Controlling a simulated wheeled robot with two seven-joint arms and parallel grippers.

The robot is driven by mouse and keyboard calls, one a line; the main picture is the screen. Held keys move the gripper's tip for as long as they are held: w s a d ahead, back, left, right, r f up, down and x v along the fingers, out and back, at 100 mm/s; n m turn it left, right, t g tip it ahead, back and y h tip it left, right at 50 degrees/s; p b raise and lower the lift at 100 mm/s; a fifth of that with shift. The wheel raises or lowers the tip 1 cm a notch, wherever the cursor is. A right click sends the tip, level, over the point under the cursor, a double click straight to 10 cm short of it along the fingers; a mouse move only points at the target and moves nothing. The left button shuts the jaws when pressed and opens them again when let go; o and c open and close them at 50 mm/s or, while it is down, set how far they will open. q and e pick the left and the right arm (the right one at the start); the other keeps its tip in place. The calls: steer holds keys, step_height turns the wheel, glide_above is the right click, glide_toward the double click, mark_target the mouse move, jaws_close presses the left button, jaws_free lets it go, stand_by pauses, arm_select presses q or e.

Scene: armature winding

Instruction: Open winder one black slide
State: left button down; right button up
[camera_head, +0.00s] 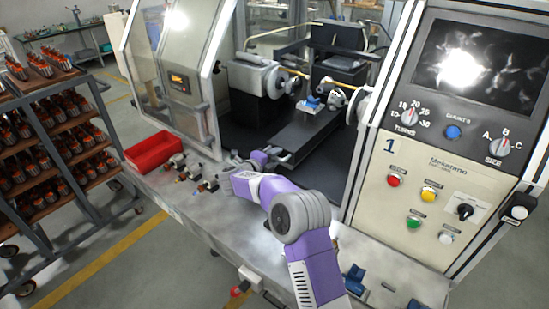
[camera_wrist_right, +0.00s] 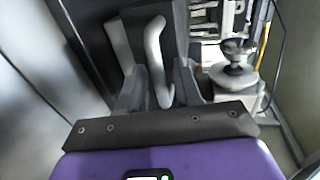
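The black slide (camera_head: 308,132) lies as a long dark bar inside the winder, running from its front edge toward the back right. In the right wrist view, a grey bent handle (camera_wrist_right: 155,58) stands in front of a dark block (camera_wrist_right: 128,38). My right gripper (camera_head: 284,158) is at the front end of the slide. In the right wrist view its two grey fingers (camera_wrist_right: 160,92) are apart, one on each side of the handle's lower end. I see a gap at the left finger; contact at the right one is unclear. My left gripper is out of view.
The winder's open glass door (camera_head: 217,50) stands left of the slide. A control panel (camera_head: 440,185) marked 1 rises on the right. A red bin (camera_head: 154,151) and several small fittings lie on the front ledge. A rack (camera_head: 50,140) of armatures stands at the left.

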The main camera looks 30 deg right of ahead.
steer(key=shift+c, duration=0.3)
jaws_close()
